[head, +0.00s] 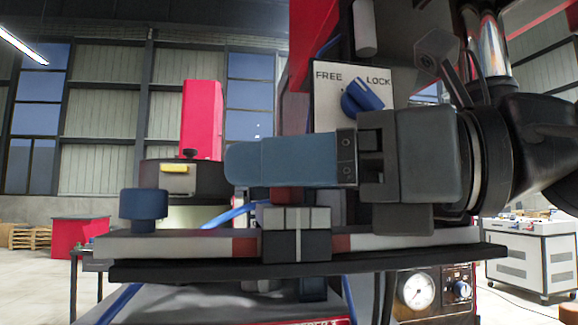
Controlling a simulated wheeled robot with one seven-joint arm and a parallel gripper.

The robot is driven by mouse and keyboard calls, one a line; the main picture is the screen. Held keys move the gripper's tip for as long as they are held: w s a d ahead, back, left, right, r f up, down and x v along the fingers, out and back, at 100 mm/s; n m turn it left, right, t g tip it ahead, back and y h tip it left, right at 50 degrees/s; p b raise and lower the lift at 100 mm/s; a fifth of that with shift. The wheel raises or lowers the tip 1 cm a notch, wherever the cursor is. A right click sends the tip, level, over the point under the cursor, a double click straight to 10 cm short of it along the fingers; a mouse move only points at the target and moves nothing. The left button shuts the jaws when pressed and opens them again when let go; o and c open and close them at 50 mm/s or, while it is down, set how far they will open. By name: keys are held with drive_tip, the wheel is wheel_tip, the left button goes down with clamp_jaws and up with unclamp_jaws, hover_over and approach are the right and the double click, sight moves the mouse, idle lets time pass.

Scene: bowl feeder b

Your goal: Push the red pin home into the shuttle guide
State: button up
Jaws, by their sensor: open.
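My gripper (240,163) reaches in from the right, its blue-grey fingers pointing left above the rail. I see it side-on, and the near finger hides the far one and the gap between them. The shuttle guide appears to be the pale rail (200,245) on a black bar. A grey and black block (297,232) sits on it below the fingers, apart from them. Red bands show on the rail on both sides of the block. I cannot make out the red pin for certain; the gripper covers part of the view behind it.
A blue knob (143,204) stands on the rail's left end. Behind it is a dark round housing (185,180) with a yellow tab. A FREE/LOCK panel (330,108) with a blue dial turned towards LOCK stands behind my gripper. A gauge (418,290) sits below right.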

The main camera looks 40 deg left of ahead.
drive_tip(key=v, duration=0.7)
drive_tip(key=shift+w+d+b, duration=0.15)
drive_tip(key=shift+d+b, duration=0.2)
drive_tip(key=shift+b, duration=0.1)
